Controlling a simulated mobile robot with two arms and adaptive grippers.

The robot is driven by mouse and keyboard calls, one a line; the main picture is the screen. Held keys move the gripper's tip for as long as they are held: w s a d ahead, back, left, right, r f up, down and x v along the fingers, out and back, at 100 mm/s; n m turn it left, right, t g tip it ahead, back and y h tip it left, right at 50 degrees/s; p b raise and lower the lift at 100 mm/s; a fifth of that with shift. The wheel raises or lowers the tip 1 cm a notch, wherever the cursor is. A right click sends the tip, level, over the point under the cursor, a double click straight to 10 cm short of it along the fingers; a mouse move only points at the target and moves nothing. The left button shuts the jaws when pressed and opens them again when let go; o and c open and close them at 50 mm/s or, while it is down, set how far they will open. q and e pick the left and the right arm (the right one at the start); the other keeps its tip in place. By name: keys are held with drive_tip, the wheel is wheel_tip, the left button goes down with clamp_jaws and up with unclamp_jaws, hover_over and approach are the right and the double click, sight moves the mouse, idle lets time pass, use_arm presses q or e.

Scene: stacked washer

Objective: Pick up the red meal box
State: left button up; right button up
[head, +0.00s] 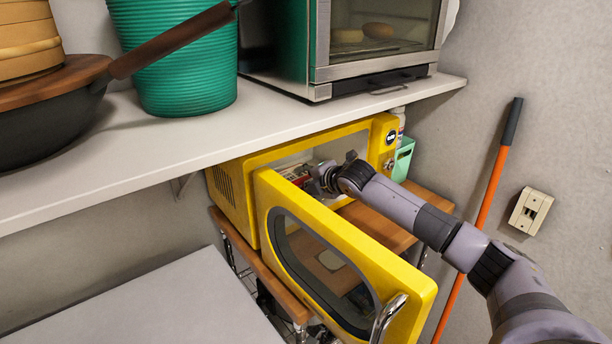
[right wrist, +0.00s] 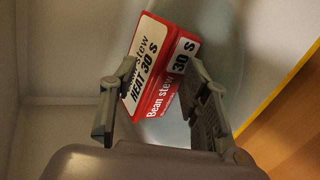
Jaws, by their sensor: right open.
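The red meal box (right wrist: 169,62), with white labels reading "Bean stew" and "HEAT 30 S", is inside the yellow microwave (head: 262,211). In the head view only a small part of the box (head: 296,173) shows behind the open door (head: 345,250). My right gripper (head: 326,178) reaches into the microwave opening. In the right wrist view its two fingers (right wrist: 160,78) are open, one on each side of the box's near end. I cannot tell whether either finger touches it. My left gripper is not in view.
The open door stands out in front of the microwave, left of my right arm. A white shelf (head: 150,150) runs above, bearing a pan (head: 50,115), a green bucket (head: 185,70) and an oven (head: 350,75). An orange-handled pole (head: 485,215) leans at the right wall.

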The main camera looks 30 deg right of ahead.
drive_tip(key=shift+w+f, duration=0.1)
drive_tip(key=shift+w, duration=0.15)
drive_tip(key=shift+c, duration=0.3)
drive_tip(key=shift+s, duration=0.15)
drive_tip(key=c, duration=1)
clamp_jaws()
